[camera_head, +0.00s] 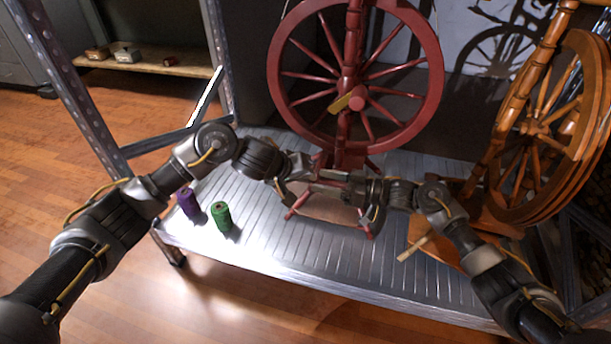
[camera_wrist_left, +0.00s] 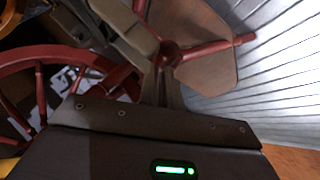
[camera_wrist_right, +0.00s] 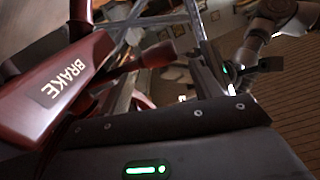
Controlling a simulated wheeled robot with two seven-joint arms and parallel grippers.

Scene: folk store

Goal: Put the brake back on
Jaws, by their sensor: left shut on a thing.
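A red part with the word BRAKE (camera_wrist_right: 65,85) in white fills the left of the right wrist view. A red knob-ended rod (camera_wrist_right: 155,55) shows beside it. The red spinning wheel (camera_head: 355,75) stands upright on the metal shelf in the head view. My left gripper (camera_head: 303,178) is low in front of it, shut on a red rod (camera_wrist_left: 205,48) by a brown panel; its fingers hide the exact grip. My right gripper (camera_head: 352,190) is close beside it, its fingers apart near the brake part. Contact there cannot be told.
A ribbed metal shelf (camera_head: 290,255) lies below both grippers. A purple spool (camera_head: 188,203) and a green spool (camera_head: 222,216) stand on its left side. An orange-brown spinning wheel (camera_head: 540,130) stands at the right, close to my right arm. A metal post (camera_head: 75,85) rises at the left.

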